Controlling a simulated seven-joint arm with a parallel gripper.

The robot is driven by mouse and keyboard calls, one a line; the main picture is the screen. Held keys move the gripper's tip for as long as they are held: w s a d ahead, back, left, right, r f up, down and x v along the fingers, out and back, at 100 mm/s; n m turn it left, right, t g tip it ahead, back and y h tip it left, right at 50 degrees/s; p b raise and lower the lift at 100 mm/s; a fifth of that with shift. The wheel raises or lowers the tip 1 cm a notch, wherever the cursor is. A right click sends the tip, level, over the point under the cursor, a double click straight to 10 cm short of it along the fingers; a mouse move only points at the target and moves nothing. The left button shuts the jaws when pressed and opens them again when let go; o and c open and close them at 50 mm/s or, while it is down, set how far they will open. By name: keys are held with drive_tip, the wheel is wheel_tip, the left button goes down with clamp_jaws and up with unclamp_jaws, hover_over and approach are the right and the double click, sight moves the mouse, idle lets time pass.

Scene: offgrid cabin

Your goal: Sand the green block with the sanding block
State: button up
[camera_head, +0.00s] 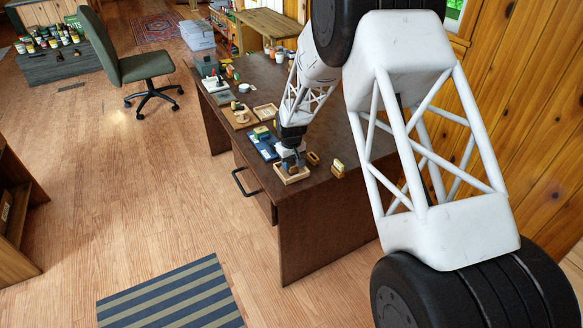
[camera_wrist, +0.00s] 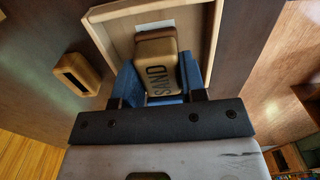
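The sanding block (camera_wrist: 158,66), tan with a darker brown top and marked SAND, is between the blue fingers of my gripper (camera_wrist: 162,82) in the wrist view. Both fingers appear to press on its sides. A shallow wooden tray (camera_wrist: 208,28) is just beneath and around it; I cannot tell whether the block still touches the tray floor. In the head view my gripper (camera_head: 291,164) is low over this tray (camera_head: 293,179) near the desk's front edge, and hides the block. A small green block (camera_head: 261,131) appears at the blue holder (camera_head: 263,147), left of my gripper.
A small wooden piece with a dark slot (camera_wrist: 77,75) lies left of the tray in the wrist view. A yellow-topped block (camera_head: 338,167) stands right of the tray on the brown desk (camera_head: 325,205). More trays and tools crowd the desk's far left.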

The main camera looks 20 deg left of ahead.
drive_tip(key=c, duration=0.4)
drive_tip(key=shift+r, duration=3)
drive_tip(key=shift+d, duration=0.15)
